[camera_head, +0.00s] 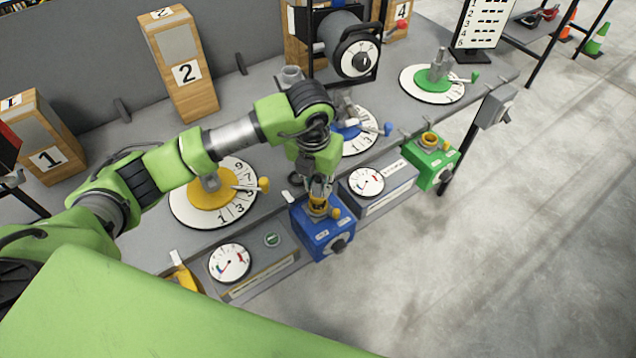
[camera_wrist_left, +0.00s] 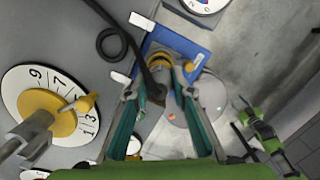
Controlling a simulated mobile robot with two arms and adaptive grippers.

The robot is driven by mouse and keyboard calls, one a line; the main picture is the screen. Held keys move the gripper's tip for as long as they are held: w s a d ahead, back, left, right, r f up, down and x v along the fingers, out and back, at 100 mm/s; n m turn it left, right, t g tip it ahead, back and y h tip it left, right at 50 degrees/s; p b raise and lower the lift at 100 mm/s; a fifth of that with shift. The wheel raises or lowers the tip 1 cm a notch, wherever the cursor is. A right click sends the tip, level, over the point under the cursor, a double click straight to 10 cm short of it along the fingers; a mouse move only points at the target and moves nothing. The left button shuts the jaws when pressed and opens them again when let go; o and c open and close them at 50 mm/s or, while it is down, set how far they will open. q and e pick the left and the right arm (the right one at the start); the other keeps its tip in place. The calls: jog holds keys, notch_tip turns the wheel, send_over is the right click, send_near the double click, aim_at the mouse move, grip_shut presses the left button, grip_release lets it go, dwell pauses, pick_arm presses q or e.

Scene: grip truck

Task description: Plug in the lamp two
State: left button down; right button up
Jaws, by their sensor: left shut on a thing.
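My left gripper (camera_head: 318,190) points down over the blue box (camera_head: 322,233) at the table's front edge. In the left wrist view its fingers (camera_wrist_left: 160,98) are shut on a dark plug (camera_wrist_left: 156,92) with a black cable (camera_wrist_left: 128,38). The plug is at the yellow ring socket (camera_wrist_left: 160,60) of the blue box; I cannot tell whether it is seated. The ring also shows in the head view (camera_head: 317,207). A wooden block marked 2 (camera_head: 187,72) stands at the back. A small green and dark part, probably my right gripper (camera_wrist_left: 243,108), shows at the right.
A yellow dial (camera_head: 205,197), a blue dial (camera_head: 357,135) and a green dial (camera_head: 432,84) lie on the grey table. A green box (camera_head: 432,162) is right of the blue box. Gauge panels (camera_head: 240,263) line the front edge. Open floor (camera_head: 500,260) is at right.

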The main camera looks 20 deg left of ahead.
aim_at(318, 193)
pick_arm(q)
jog(key=shift+b, duration=0.3)
dwell(0.5)
jog(key=shift+f+b, duration=1.5)
jog(key=shift+f, duration=0.2)
dwell(0.4)
jog(key=c, duration=1.4)
grip_release()
jog(key=shift+o, duration=0.2)
jog(key=shift+r, duration=0.1)
jog(key=shift+r+p, duration=1.45)
jog(key=shift+r, duration=1.05)
jog(key=shift+f, duration=0.1)
